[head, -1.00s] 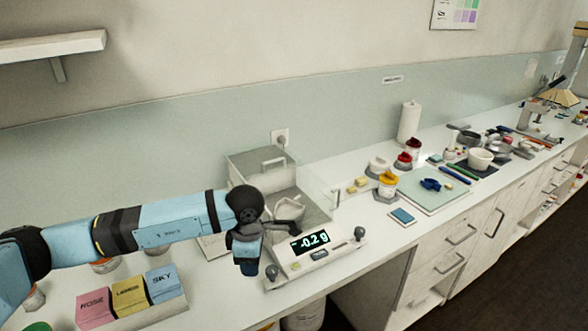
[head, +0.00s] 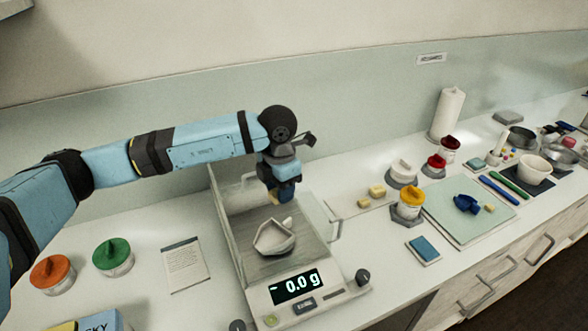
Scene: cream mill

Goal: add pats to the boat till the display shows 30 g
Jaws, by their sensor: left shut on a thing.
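The boat (head: 273,238) is a small pale open dish standing on the balance pan (head: 255,262). The display (head: 297,285) below it reads 0.0 g. My left gripper (head: 280,193) is above and behind the boat, apart from it, with its fingers pointing down. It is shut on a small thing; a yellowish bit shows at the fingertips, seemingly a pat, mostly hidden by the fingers. Two yellow pats (head: 377,191) lie on a pale sheet right of the balance. My right gripper is not in view.
The balance has clear side walls around the pan and a knob (head: 363,277) at front right. Jars with orange (head: 52,272) and green (head: 112,254) lids and a printed card (head: 186,265) stand left.

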